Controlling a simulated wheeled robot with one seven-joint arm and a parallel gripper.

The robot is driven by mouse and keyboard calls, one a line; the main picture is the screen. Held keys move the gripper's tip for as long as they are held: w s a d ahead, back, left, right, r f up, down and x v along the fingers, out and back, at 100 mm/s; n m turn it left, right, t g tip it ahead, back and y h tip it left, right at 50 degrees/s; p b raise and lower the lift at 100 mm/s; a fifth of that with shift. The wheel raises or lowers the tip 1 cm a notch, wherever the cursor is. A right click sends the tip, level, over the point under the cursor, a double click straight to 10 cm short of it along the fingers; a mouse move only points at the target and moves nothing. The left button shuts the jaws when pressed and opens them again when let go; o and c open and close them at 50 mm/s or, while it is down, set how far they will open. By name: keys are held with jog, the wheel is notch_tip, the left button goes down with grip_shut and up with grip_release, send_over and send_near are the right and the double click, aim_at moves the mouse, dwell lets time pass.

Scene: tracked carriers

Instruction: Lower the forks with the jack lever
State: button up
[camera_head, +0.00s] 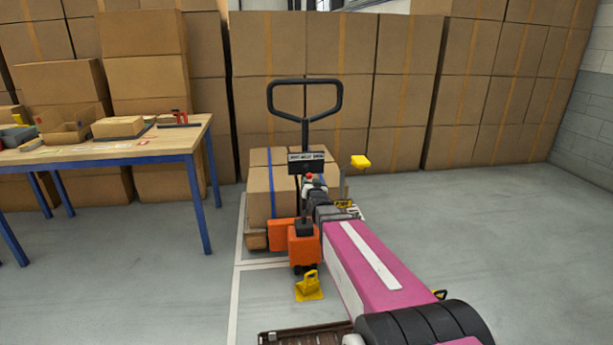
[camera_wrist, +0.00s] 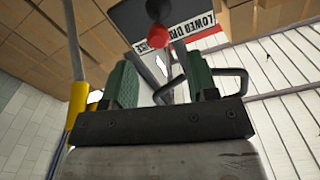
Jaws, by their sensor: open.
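The orange pallet jack (camera_head: 303,245) stands ahead with its black loop handle (camera_head: 306,84) upright. A dark sign plate (camera_head: 306,162) sits below the loop; in the wrist view, the plate (camera_wrist: 205,32) reads "LOWER" upside down. The jack lever's red knob (camera_head: 309,175) is just under the plate. In the wrist view, the red knob (camera_wrist: 160,39) lies beyond the fingertips, roughly between them. My gripper (camera_wrist: 161,72) is open, with green finger pads apart and nothing held. In the head view, my gripper (camera_head: 317,187) is close to the knob; contact is unclear. The forks are hidden.
Cartons (camera_head: 262,190) with blue straps stand on a wooden pallet (camera_head: 255,239) behind the jack. A blue-legged table (camera_head: 160,150) is at the left. Yellow pieces stand at the jack's right (camera_head: 360,161) and on the floor (camera_head: 309,288). Floor at the right is clear.

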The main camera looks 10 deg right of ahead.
aim_at(309, 174)
jog(key=w, duration=0.9)
jog(key=shift+w+d, duration=0.1)
grip_shut()
